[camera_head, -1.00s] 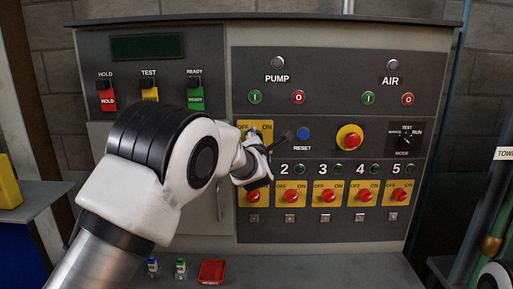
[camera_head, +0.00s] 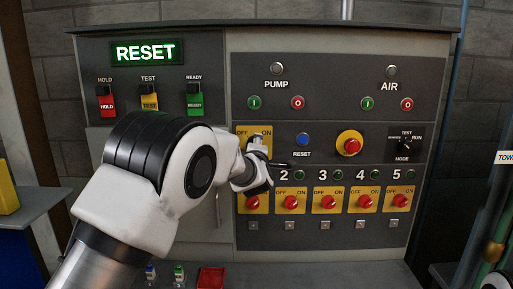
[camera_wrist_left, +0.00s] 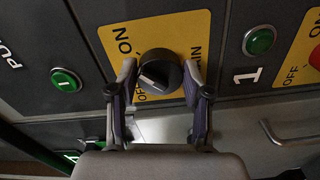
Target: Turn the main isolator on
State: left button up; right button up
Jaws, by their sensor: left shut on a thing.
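The main isolator is a black rotary knob (camera_wrist_left: 160,74) on a yellow plate (camera_wrist_left: 188,32) marked ON in the left wrist view. In the head view its yellow plate (camera_head: 257,133) shows at the left of the switch panel, with the knob hidden behind my arm. My left gripper (camera_wrist_left: 158,88) is shut on the knob, one finger on each side of it. It also shows in the head view (camera_head: 266,168) in front of the lower part of the plate. My right gripper is not in view.
A display (camera_head: 146,52) reads RESET in green. Beside the isolator are a blue reset button (camera_head: 303,139), a red emergency button (camera_head: 350,144) and a mode switch (camera_head: 405,145). Numbered red switches (camera_head: 291,202) line the row below. A red tray (camera_head: 211,277) lies on the ledge.

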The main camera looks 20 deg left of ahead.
pick_arm(q)
jog(key=shift+a+r, duration=0.1)
jog(key=shift+r, duration=0.15)
